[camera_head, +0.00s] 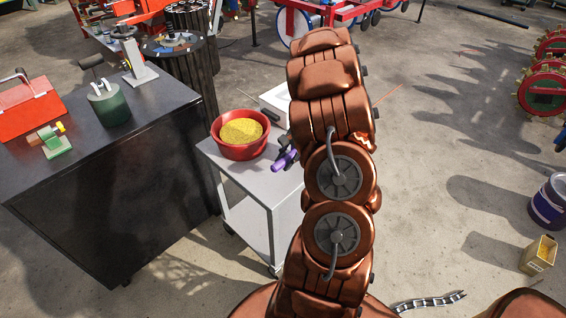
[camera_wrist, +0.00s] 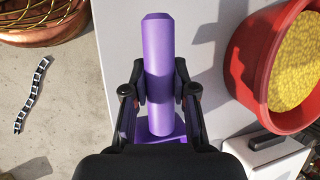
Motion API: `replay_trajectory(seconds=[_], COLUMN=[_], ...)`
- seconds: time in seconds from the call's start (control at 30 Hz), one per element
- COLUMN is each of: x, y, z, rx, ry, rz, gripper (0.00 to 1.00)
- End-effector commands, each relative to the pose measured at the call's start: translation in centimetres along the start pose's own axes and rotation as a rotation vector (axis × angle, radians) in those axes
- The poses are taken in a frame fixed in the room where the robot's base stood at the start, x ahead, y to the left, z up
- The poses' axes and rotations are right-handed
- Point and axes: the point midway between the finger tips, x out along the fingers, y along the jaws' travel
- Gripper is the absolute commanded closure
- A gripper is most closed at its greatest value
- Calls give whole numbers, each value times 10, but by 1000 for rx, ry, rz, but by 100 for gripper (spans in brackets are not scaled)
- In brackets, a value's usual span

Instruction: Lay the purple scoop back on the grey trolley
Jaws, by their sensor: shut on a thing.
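The purple scoop (camera_wrist: 158,60) is between the two fingers of my gripper (camera_wrist: 160,90) in the wrist view, gripped around its handle. The scoop's wider end is partly hidden by my gripper's body. It also shows as a small purple shape (camera_head: 285,160) beside my arm in the head view, over the right part of the trolley. The grey trolley (camera_head: 245,190) has a pale top, and its surface (camera_wrist: 122,30) lies below the scoop in the wrist view. I cannot tell whether the scoop touches it.
A red bowl of yellow grain (camera_head: 240,150) stands on the trolley, right of my gripper in the wrist view (camera_wrist: 240,75). A white box (camera_head: 274,98) is behind it. A dark cabinet (camera_head: 150,170) stands left. A chain (camera_wrist: 32,95) lies on the floor.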

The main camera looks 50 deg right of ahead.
Motion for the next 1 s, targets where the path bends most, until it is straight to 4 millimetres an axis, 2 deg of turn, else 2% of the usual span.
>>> replay_trajectory(seconds=[0.27, 0.4, 0.5, 0.73, 0.77, 1.0], x=[4, 23, 30, 32, 32, 32], y=[-14, -8, -7, -6, -6, -6], z=[-4, -12, -14, -16, -16, -16], rx=[0, 4, 1, 0, 0, 0], ry=[-2, -5, -3, -1, -1, -1], rz=[0, 2, 0, 0, 0, 0], gripper=[100, 100, 100, 100, 72, 49])
